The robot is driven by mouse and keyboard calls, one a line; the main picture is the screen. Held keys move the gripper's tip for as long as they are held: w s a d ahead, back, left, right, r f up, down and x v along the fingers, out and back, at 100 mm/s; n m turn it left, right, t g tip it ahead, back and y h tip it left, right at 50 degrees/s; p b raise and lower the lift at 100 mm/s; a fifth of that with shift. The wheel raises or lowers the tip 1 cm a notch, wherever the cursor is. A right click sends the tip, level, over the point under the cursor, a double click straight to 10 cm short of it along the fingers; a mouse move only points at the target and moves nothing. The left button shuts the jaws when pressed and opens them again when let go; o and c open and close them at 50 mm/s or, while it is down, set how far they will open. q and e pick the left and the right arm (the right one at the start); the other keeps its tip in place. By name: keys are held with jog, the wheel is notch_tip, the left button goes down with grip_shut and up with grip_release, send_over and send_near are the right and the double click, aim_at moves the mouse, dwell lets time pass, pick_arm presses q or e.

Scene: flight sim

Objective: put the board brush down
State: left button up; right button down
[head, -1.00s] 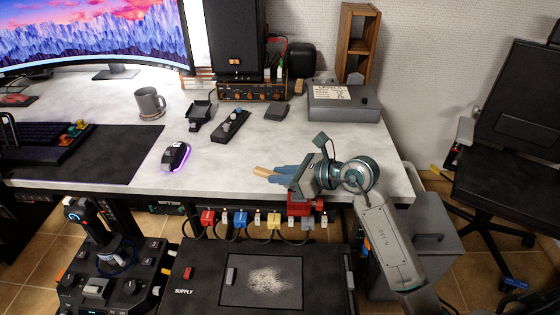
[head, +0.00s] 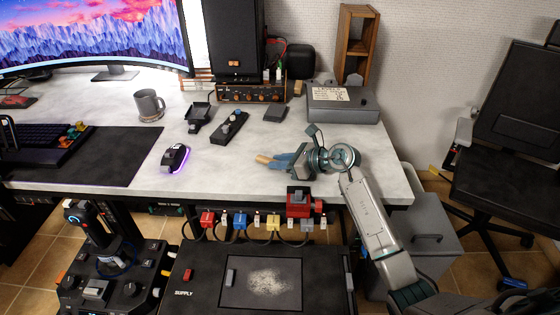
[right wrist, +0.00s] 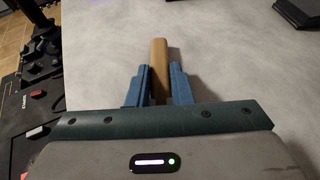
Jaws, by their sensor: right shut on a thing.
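The board brush (head: 264,159) shows its tan wooden end between the blue fingers of my right gripper (head: 279,161), low over the right part of the desk (head: 225,185) near its front edge. In the right wrist view the tan handle (right wrist: 160,62) points away from the gripper (right wrist: 160,85), with a blue finger on each side. The gripper is shut on it. The rest of the brush is hidden, and I cannot tell whether it touches the desk. My left gripper is not in view.
A black mouse (head: 174,158), a dark button strip (head: 230,127) and a grey box (head: 343,104) stand on the desk. A red clamp-like part (head: 299,203) sits at the front edge. The desk between mouse and gripper is clear.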

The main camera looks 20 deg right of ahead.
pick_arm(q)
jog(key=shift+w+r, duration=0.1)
pick_arm(e)
jog(key=shift+f, duration=0.1)
jog(key=c, duration=1.3)
grip_release()
jog(key=shift+s+d+r, duration=0.1)
jog(key=shift+r, duration=0.1)
jog(key=v, duration=0.3)
jog(key=shift+f, duration=0.1)
jog(key=v, duration=0.7)
jog(key=shift+s+d+b, duration=0.25)
jog(key=shift+d+b, duration=0.05)
jog(key=shift+b, duration=0.05)
jog(key=shift+s+d+r, duration=0.25)
jog(key=shift+s+r, duration=0.05)
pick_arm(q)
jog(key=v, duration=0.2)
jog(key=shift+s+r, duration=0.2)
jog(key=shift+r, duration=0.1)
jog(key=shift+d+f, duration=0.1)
